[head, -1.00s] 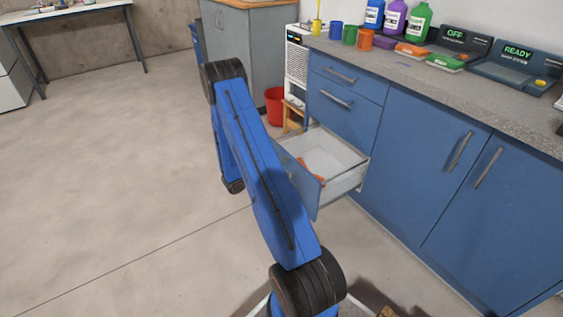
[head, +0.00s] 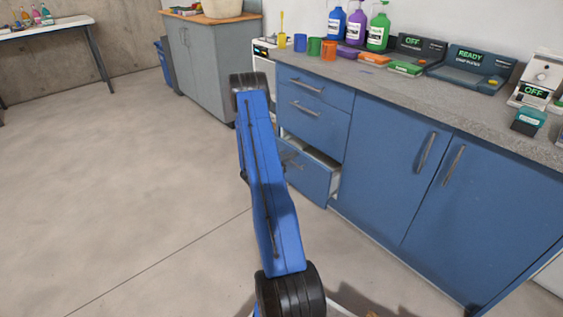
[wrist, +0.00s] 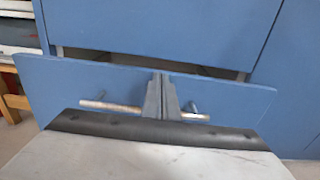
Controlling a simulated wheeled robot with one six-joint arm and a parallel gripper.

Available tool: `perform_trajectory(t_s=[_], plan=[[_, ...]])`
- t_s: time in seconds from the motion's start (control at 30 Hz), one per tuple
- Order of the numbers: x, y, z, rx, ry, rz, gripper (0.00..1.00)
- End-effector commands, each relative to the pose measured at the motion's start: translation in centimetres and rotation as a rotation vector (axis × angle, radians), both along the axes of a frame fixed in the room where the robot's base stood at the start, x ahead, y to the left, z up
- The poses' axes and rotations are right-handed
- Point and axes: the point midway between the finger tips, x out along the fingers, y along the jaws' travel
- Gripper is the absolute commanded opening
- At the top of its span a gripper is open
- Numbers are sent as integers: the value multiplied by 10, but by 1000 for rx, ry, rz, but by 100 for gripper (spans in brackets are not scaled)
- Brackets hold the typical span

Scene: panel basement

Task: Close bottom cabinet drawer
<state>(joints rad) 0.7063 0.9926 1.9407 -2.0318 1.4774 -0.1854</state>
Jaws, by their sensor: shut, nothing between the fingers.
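The bottom cabinet drawer (head: 309,178) is blue with a bar handle and stands slightly out from the cabinet, with a narrow gap above its front. In the wrist view the drawer front (wrist: 236,97) fills the middle, and a dark gap shows along its top edge. My gripper (wrist: 163,82) is shut and empty, its fingers at the drawer front by the middle of the bar handle (wrist: 110,106). I cannot tell whether the fingertips touch the front. In the head view my blue arm covers the drawer's left part and hides the gripper.
Two closed drawers (head: 316,92) sit above it, and closed cabinet doors (head: 395,160) are to the right. The counter (head: 400,93) carries mugs, bottles and devices. A grey cabinet (head: 212,55) stands behind at left. The floor (head: 120,170) at left is clear.

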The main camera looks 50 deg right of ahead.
Motion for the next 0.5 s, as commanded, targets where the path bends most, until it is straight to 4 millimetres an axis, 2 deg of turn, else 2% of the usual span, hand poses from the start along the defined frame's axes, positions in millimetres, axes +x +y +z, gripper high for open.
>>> perform_trajectory(t_s=[0.1, 0.2, 0.5], plan=[[-6, -20, 0, 0, 0, -2, 0], [-8, -31, 0, 0, 1, 0, 0], [-11, -46, -1, 1, 1, 1, 0]])
